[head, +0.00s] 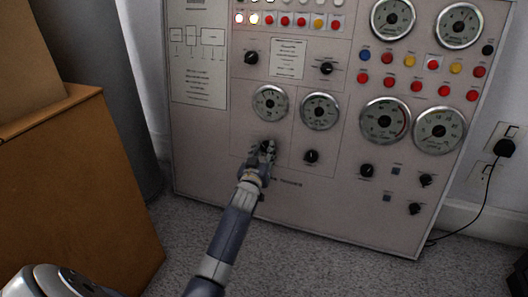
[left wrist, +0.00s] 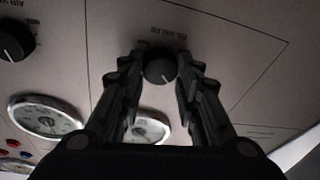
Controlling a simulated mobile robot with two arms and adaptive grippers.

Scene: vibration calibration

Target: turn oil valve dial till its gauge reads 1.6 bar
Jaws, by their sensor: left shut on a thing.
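The oil valve dial (left wrist: 159,70) is a round black knob with a pale pointer line, on the grey panel (head: 205,135). My left gripper (head: 264,148) reaches the panel; in the left wrist view its fingertips (left wrist: 159,78) are shut on the dial, one on each side. In the head view the gripper mostly hides the dial. The gauge (head: 270,103) just above it is round and white-faced; its reading is too small to tell. It also shows partly behind the fingers in the left wrist view (left wrist: 150,130). My right gripper is not in view.
The air valve knob (head: 311,156) and its gauge (head: 319,111) are to the right. Other knobs, gauges and coloured buttons cover the panel. A cardboard box (head: 95,185) stands at the left. A black plug (head: 504,148) with a cord is at the right wall.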

